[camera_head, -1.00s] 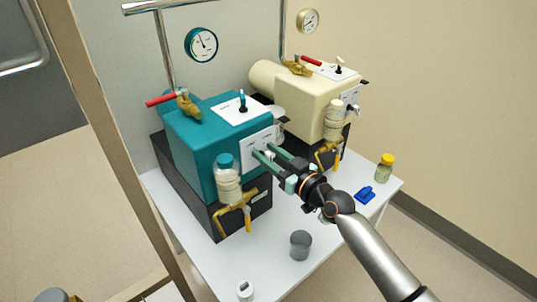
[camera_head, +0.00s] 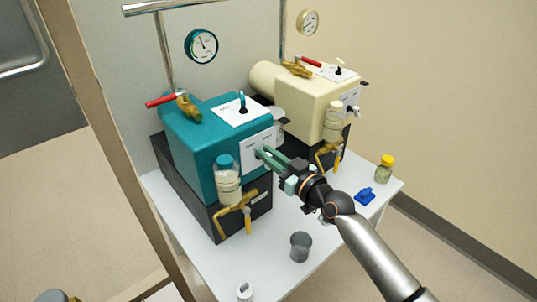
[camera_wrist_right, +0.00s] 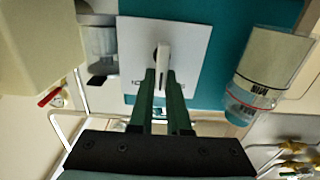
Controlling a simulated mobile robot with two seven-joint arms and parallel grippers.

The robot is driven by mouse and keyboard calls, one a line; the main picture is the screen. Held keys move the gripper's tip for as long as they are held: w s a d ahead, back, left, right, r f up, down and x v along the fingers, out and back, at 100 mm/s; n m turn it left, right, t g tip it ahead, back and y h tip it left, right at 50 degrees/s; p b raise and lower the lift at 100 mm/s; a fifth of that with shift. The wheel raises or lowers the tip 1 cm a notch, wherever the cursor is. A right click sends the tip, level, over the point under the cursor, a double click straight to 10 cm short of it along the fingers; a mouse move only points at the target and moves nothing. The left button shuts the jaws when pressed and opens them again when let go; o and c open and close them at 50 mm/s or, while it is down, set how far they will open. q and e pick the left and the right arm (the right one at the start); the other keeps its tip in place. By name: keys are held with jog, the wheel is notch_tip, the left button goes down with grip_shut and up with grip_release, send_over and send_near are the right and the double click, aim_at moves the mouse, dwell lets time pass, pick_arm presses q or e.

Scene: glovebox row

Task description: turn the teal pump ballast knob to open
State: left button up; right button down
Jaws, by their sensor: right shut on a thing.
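The teal pump (camera_head: 205,140) stands on a black base at the left of the white table, with a white label plate (camera_head: 256,150) on its front. The ballast knob (camera_wrist_right: 163,56), a pale bar on a dark round hub, sits on that plate in the right wrist view. My right gripper (camera_head: 262,152) is at the plate with its green fingers shut on the knob; it also shows in the right wrist view (camera_wrist_right: 163,78). In the head view the fingers mostly hide the knob. The knob's bar looks roughly upright in the wrist view. My left gripper is not in view.
A cream pump (camera_head: 305,100) stands close behind to the right. A capped bottle (camera_head: 228,180) and brass valve (camera_head: 236,208) are on the teal pump's front. A grey cup (camera_head: 300,246), a blue item (camera_head: 365,195) and a yellow-capped jar (camera_head: 385,169) are on the table.

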jog(key=shift+m, duration=0.3)
jog(key=shift+w+d+m, duration=0.15)
jog(key=shift+d+m, duration=0.05)
jog(key=shift+m, duration=0.7)
jog(key=m, duration=0.3)
jog(key=shift+w+d+f+m, duration=0.2)
jog(key=shift+d+m, duration=0.1)
jog(key=shift+b, duration=0.3)
jog(key=c, duration=0.9)
grip_release()
jog(key=shift+s, duration=0.1)
